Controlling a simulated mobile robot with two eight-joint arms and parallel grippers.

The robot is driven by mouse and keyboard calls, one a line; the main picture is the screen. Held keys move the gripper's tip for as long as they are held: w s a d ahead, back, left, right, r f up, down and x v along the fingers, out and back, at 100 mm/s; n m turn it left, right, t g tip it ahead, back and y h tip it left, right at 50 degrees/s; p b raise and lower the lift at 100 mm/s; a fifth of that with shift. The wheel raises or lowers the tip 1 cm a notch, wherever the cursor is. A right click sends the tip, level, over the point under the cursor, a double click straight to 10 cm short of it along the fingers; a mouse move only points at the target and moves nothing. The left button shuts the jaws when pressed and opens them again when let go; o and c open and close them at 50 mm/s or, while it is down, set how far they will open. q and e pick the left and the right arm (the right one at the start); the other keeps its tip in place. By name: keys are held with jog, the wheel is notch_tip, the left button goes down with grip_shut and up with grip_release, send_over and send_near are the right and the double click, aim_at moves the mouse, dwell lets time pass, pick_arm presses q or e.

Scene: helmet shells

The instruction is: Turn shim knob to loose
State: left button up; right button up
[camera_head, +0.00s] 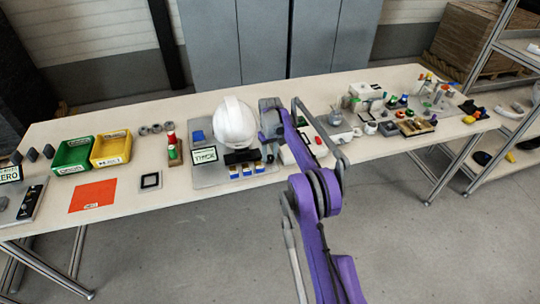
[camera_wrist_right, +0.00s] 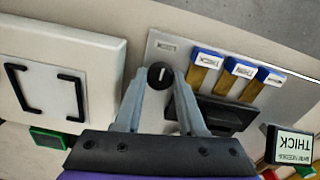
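The shim knob (camera_wrist_right: 160,75) is a small round black knob with a white line, on a grey plate (camera_wrist_right: 165,44). It shows in the right wrist view, where the line runs roughly up and down the picture. My right gripper (camera_wrist_right: 160,78) is open, with one fingertip on each side of the knob; I cannot tell whether they touch it. In the head view my right gripper (camera_head: 270,152) is at the right part of the plate beside the white helmet shell (camera_head: 235,118), and the knob is hidden. My left gripper is not in view.
Blue-topped shims (camera_wrist_right: 235,75) stand beside the knob, near a black block (camera_wrist_right: 222,113). A sign (camera_wrist_right: 292,143) reads THICK. A white panel (camera_wrist_right: 100,50) with black brackets lies left in the wrist view. Green (camera_head: 72,156) and yellow bins (camera_head: 111,150) stand left on the table.

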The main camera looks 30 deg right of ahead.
grip_shut()
jog(key=shift+n, duration=0.3)
jog(key=n, duration=1.1)
jog(key=shift+n, duration=0.4)
jog(key=n, duration=0.5)
jog(key=shift+n, duration=0.4)
jog(key=o, duration=0.7)
grip_release()
jog(key=shift+c, duration=0.2)
